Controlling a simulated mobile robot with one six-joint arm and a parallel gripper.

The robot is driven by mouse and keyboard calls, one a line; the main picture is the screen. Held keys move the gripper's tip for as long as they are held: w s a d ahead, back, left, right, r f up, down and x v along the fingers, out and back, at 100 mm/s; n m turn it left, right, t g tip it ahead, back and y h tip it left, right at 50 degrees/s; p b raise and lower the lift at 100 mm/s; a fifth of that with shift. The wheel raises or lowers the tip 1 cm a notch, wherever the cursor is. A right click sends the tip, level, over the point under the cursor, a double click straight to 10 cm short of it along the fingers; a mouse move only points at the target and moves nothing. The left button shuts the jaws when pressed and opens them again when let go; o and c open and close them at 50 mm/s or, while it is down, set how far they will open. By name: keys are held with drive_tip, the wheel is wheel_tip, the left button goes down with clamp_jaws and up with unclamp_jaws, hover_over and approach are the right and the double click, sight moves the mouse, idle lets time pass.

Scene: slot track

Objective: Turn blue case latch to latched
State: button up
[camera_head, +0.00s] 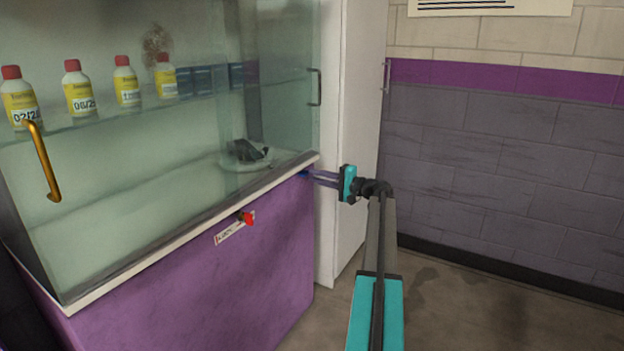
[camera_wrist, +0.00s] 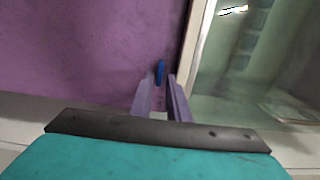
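The blue case latch (camera_wrist: 160,72) is a small blue piece on the purple cabinet front, near the case's light edge strip in the wrist view. In the head view it shows only as a small blue spot (camera_head: 304,174) at the right end of the purple base. My gripper (camera_wrist: 160,80) points at it, one finger on each side, with a gap between the fingers. The gripper also shows in the head view (camera_head: 312,176), close to the cabinet. I cannot tell whether the fingers touch the latch. Its marked positions are not readable.
A red latch (camera_head: 247,218) with a white label (camera_head: 228,233) sits further left on the purple base (camera_head: 200,290). The glass case (camera_head: 110,200) above holds several bottles and has a brass handle (camera_head: 43,165). A white cabinet (camera_head: 350,110) stands behind my gripper. Floor at right is clear.

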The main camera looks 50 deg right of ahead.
sight(304, 174)
drive_tip(key=shift+x, duration=1.25)
clamp_jaws()
